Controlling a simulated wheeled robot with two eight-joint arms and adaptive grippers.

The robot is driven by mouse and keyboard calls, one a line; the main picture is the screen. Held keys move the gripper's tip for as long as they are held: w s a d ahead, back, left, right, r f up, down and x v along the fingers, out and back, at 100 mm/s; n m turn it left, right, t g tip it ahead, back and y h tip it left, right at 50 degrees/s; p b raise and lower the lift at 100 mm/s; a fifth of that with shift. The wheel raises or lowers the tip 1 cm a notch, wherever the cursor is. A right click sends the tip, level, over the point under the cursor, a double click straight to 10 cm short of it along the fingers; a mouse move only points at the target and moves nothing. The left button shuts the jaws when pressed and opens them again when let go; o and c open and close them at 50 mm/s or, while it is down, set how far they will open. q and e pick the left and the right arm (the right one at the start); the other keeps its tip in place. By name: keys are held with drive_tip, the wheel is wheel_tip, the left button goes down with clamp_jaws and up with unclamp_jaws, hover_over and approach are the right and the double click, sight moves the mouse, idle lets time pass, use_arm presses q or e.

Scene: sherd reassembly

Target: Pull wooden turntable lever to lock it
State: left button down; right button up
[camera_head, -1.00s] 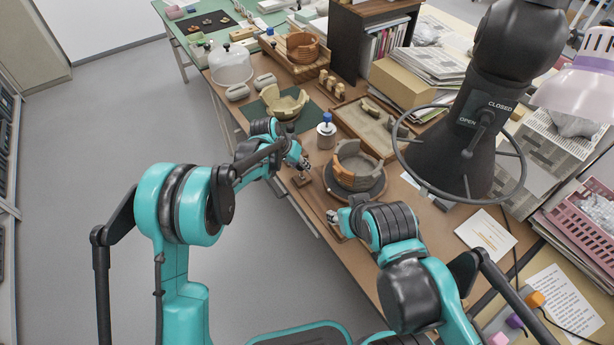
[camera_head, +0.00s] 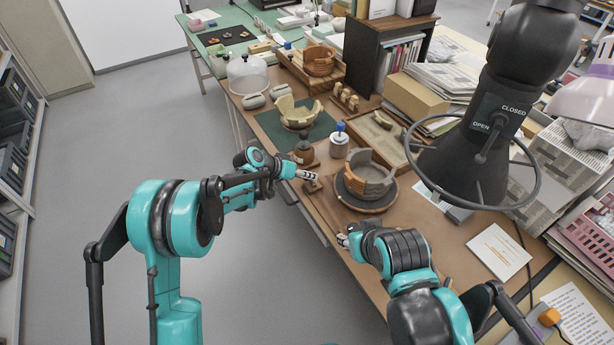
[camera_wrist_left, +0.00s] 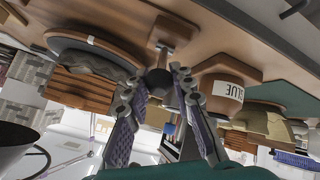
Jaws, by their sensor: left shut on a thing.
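The wooden turntable (camera_head: 366,204) is a round dark disc carrying a partly rebuilt grey and orange bowl (camera_head: 370,176). The lever's small wooden base (camera_head: 314,187) stands to its left; in the left wrist view the base (camera_wrist_left: 174,32) appears above a dark round knob (camera_wrist_left: 158,82). My left gripper (camera_head: 316,177) is at the lever, and its fingers (camera_wrist_left: 160,90) are shut on the knob, one on each side. My right gripper (camera_head: 345,240) is low over the bench at the turntable's near side; its finger opening is too small to tell.
A brown glue pot (camera_wrist_left: 225,90) stands close beside the lever. A blue-topped jar (camera_head: 339,142) and a sherd tray (camera_head: 378,142) lie behind the turntable. Open floor lies left of the bench.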

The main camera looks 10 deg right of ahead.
use_arm(q)
drive_tip(key=shift+f, duration=0.1)
drive_tip(key=c, duration=1.3)
unclamp_jaws()
drive_tip(key=shift+a, duration=0.1)
drive_tip(key=v, duration=1.2)
drive_tip(key=s+a+r+n+t+y, duration=0.2)
drive_tip(key=s+a+r+n+y, duration=0.35)
drive_tip(key=s+a, duration=0.7)
drive_tip(key=s+a+y, duration=0.1)
drive_tip(key=s+a, duration=0.2)
drive_tip(key=s, duration=0.2)
drive_tip(key=s+a+n+t+y, duration=0.1)
drive_tip(key=s+a, duration=0.2)
drive_tip(key=s, duration=0.2)
drive_tip(key=s+a+y, duration=0.1)
drive_tip(key=s+a, duration=0.2)
drive_tip(key=s, duration=0.3)
drive_tip(key=shift+f+t, duration=0.2)
drive_tip(key=shift+t, duration=0.1)
